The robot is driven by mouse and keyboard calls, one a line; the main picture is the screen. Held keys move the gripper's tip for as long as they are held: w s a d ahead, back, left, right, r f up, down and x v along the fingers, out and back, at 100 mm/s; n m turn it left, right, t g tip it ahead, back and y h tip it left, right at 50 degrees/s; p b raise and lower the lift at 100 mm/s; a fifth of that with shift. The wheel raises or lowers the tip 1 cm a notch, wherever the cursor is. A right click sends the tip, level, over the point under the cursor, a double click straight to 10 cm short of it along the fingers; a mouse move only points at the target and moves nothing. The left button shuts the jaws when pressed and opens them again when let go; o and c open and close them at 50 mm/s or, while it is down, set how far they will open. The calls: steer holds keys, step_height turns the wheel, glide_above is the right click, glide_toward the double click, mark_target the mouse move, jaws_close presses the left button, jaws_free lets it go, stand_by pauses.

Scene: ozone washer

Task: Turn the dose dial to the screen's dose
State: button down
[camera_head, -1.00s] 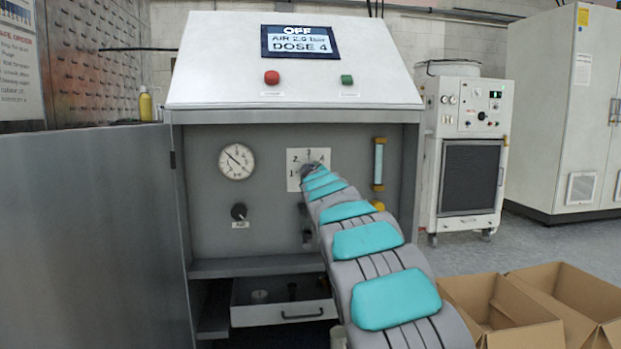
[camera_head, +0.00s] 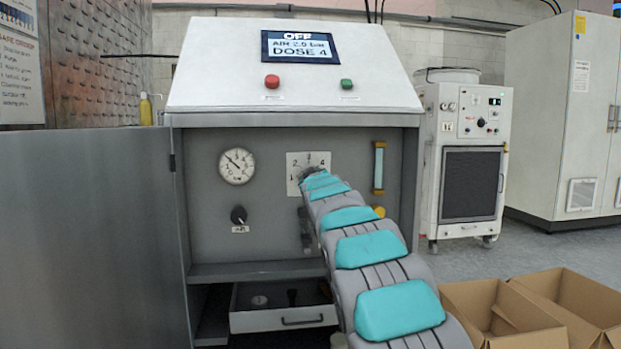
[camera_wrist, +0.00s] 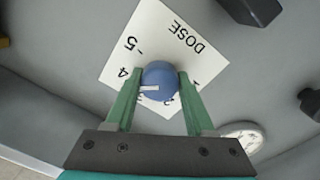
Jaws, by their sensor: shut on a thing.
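The dose dial's blue round knob (camera_wrist: 160,80) sits on a white numbered plate (camera_wrist: 187,38), seen tilted in the wrist view. My gripper (camera_wrist: 160,75) is shut on the knob, one green finger on each side. The knob's white mark points left in the wrist view, seemingly between 3 and 4; the lower numbers are partly covered.
A pressure gauge (camera_head: 237,166) and black air knob (camera_head: 238,214) are left of the dial. A clear tube (camera_head: 379,167) is right of it. An open drawer (camera_head: 283,319) is below. A grey door (camera_head: 90,235) stands at left; cardboard boxes (camera_head: 500,318) are at lower right.

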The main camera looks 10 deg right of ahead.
steer(key=shift+c, duration=1.3)
jaws_free()
steer(key=shift+f, duration=0.1)
steer(key=s, duration=0.7)
steer(key=shift+s, duration=0.4)
